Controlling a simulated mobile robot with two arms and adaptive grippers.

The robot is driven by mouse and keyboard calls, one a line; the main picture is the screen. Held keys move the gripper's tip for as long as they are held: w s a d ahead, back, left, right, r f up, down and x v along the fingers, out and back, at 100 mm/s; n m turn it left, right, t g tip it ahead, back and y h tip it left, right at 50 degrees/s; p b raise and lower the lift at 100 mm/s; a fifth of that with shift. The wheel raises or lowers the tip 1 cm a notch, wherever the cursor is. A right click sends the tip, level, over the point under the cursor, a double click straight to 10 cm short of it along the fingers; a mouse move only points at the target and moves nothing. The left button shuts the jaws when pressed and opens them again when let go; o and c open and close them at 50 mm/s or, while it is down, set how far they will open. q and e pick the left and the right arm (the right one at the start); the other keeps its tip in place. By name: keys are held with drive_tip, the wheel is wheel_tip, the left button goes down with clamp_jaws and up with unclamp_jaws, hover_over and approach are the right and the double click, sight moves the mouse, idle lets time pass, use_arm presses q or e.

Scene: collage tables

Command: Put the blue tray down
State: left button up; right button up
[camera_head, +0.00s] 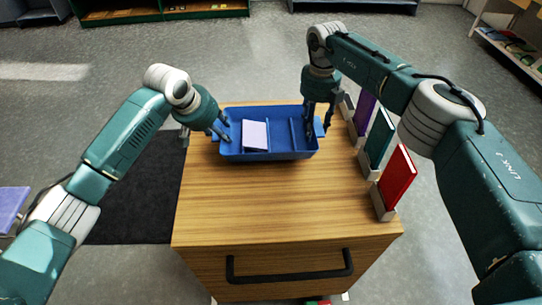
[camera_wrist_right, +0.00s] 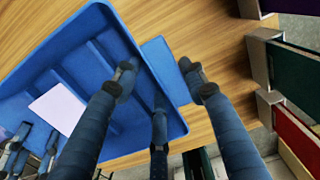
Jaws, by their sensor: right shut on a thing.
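The blue tray (camera_head: 268,156) is at the far part of the wooden cabinet top (camera_head: 285,205), roughly level; whether it touches the wood I cannot tell. A pale lilac card or book (camera_head: 255,135) lies in its left-middle part, between low dividers. My right gripper (camera_head: 318,118) is shut on the tray's right end tab; in the right wrist view its fingers (camera_wrist_right: 160,85) are around that tab of the tray (camera_wrist_right: 112,45). My left gripper (camera_head: 212,134) is at the tray's left end, with fingers by the rim; its grip is unclear.
Red (camera_head: 397,178), green (camera_head: 379,137) and purple (camera_head: 364,113) books stand upright in pale holders along the cabinet's right edge, close to the tray. The cabinet top in front of the tray is clear. A dark mat (camera_head: 135,200) lies on the floor at left.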

use_arm(q)
drive_tip(key=shift+a+f, duration=0.1)
drive_tip(key=shift+a, duration=0.15)
use_arm(e)
drive_tip(key=shift+d+f, duration=0.1)
